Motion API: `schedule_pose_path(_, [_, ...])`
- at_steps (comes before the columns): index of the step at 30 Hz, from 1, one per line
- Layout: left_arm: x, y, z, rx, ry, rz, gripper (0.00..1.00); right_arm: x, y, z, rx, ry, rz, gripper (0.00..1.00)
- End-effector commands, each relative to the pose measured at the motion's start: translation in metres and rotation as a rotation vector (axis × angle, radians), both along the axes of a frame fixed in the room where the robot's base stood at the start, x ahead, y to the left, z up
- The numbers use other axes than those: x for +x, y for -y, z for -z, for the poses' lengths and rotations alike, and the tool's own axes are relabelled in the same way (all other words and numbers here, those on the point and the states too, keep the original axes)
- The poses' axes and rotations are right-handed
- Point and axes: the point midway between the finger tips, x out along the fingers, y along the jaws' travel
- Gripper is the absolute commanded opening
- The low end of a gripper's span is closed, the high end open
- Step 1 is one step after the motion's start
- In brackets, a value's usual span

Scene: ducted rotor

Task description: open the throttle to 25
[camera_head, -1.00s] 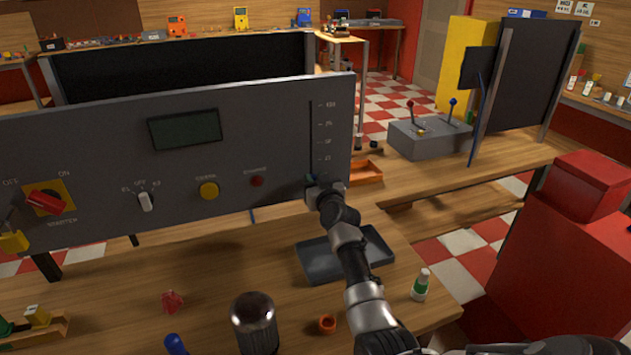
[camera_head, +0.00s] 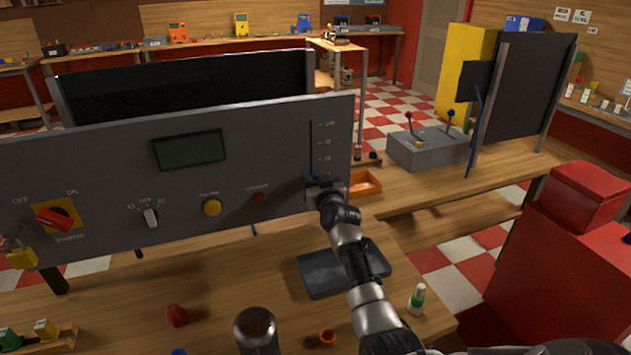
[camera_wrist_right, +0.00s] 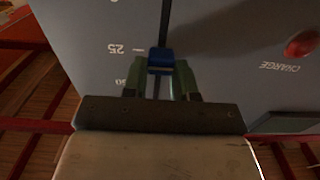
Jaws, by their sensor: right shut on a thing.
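The grey control panel (camera_head: 100,200) fills the left of the head view. The throttle is a vertical slot (camera_head: 311,145) near its right end, with a number scale beside it. My right gripper (camera_head: 318,185) is at the lower part of this slot and covers the lowest scale mark. In the wrist view my right gripper (camera_wrist_right: 161,80) is shut on the blue throttle knob (camera_wrist_right: 161,57). The knob sits close to the 25 mark (camera_wrist_right: 127,48); the viewing angle leaves its exact reading unclear. My left gripper is not in view.
A red CHARGE button (camera_wrist_right: 302,43) is beside the slot. The panel also has a blank display (camera_head: 190,149), a yellow button (camera_head: 212,207) and a red switch (camera_head: 54,217). A dark tray (camera_head: 325,275) and green-white bottle (camera_head: 417,300) stand on the table below.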

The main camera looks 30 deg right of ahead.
Motion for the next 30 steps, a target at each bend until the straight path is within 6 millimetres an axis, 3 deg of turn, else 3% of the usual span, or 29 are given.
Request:
schedule_pose_path(1, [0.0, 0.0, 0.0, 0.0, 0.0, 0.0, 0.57, 0.0, 0.0, 0.004, 0.002, -0.008, -0.002, 0.0])
schedule_pose_path(2, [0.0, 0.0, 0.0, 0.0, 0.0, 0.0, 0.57, 0.0, 0.0, 0.004, 0.002, -0.008, -0.002, 0.31])
schedule_pose_path(6, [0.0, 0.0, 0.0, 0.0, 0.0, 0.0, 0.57, 0.0, 0.0, 0.003, 0.002, -0.007, -0.002, 0.52])
schedule_pose_path(19, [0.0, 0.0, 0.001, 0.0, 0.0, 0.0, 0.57, -0.009, -0.003, 0.004, 0.003, -0.007, -0.003, 0.53])
schedule_pose_path(30, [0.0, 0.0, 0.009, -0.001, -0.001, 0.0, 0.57, -0.07, -0.017, 0.005, 0.001, -0.006, -0.001, 0.53])
